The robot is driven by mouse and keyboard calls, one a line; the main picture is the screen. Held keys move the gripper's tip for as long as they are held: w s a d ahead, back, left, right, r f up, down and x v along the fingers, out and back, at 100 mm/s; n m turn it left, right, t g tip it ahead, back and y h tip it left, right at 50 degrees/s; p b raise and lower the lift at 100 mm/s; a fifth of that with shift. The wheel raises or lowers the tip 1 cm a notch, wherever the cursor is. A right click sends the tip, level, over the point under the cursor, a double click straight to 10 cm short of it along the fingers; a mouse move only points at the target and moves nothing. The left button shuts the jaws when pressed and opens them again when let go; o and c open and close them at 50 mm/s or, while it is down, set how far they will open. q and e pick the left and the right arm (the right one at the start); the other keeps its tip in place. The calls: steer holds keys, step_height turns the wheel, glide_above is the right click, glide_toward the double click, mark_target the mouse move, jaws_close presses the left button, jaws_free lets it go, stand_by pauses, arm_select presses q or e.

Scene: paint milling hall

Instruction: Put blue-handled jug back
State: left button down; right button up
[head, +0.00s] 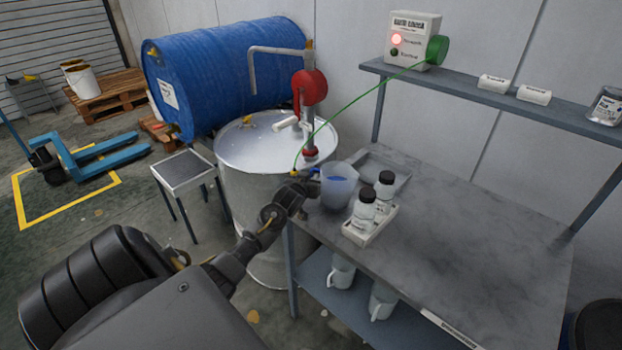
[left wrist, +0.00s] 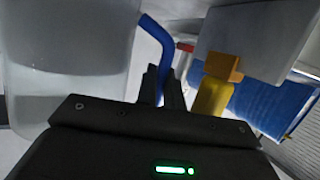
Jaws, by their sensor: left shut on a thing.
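The blue-handled jug (head: 339,187) is a translucent, upright jug at the back left corner of the grey bench (head: 470,225). My left gripper (head: 308,182) is at its left side. In the left wrist view my left gripper (left wrist: 161,88) is shut on the blue handle (left wrist: 157,36), and the cloudy jug body (left wrist: 75,45) fills the left side. I cannot tell whether the jug's base touches the bench. A shallow grey tray (head: 385,165) lies just behind it. My right gripper is not in view.
A small tray (head: 358,236) with two black-capped bottles stands right of the jug. The steel drum (head: 245,190) with a red pump (head: 309,90) is close on the left. A green wire (head: 345,115) runs to a yellow clamp. White jugs (head: 341,271) stand on the lower shelf.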

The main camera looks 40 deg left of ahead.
arm_select(q)
steer(key=shift+r, duration=0.1)
steer(key=c, duration=1.8)
jaws_free()
steer(key=b+v, duration=0.1)
steer(key=v, duration=1.1)
